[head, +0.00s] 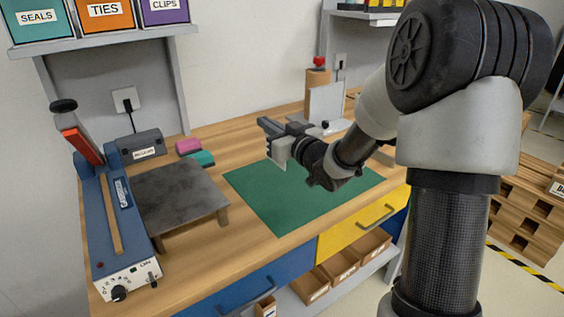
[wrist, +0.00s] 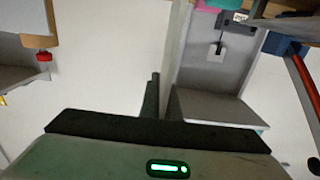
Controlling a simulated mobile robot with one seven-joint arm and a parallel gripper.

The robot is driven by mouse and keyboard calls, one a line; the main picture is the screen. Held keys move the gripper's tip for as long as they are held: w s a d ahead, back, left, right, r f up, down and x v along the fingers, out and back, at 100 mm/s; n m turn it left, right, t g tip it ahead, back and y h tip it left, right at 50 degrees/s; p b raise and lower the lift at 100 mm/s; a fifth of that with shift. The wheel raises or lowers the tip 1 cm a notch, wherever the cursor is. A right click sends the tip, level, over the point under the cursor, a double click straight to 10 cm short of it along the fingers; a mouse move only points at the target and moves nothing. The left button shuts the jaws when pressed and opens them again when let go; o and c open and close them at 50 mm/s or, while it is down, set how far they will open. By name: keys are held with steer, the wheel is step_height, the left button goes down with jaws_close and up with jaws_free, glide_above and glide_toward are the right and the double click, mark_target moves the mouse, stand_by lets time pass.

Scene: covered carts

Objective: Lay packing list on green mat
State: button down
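The green mat (head: 258,203) lies flat on the wooden bench, with nothing visible on its uncovered part. My gripper (head: 266,124) is above the back of the mat, pointing left and toward the wall. Its two dark fingers are close together at the centre in the wrist view (wrist: 163,98), with nothing seen held between them. I cannot pick out the packing list for sure. A pale upright panel (head: 326,102) stands at the back of the bench, right of my gripper; I cannot tell if it holds a sheet. My arm hides part of the mat and bench.
A blue sealer (head: 120,215) and a dark-topped low stand (head: 178,196) fill the left of the bench. Pink (head: 188,146) and teal (head: 201,159) blocks lie behind the mat. Labelled bins (head: 104,14) sit on a shelf above.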

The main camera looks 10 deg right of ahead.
step_height(320, 180, down, 8)
steer(key=shift+s+r+b, duration=0.1)
steer(key=shift+r+b, duration=0.05)
steer(key=shift+b, duration=0.65)
steer(key=shift+f+b, duration=0.4)
steer(key=shift+b, duration=0.05)
steer(key=c, duration=2)
jaws_free()
steer(key=shift+r, duration=0.1)
steer(key=shift+r+p, duration=0.5)
steer(key=shift+p, duration=0.15)
steer(key=v, duration=1.2)
steer(key=shift+f+p, duration=0.2)
steer(key=shift+p, duration=0.1)
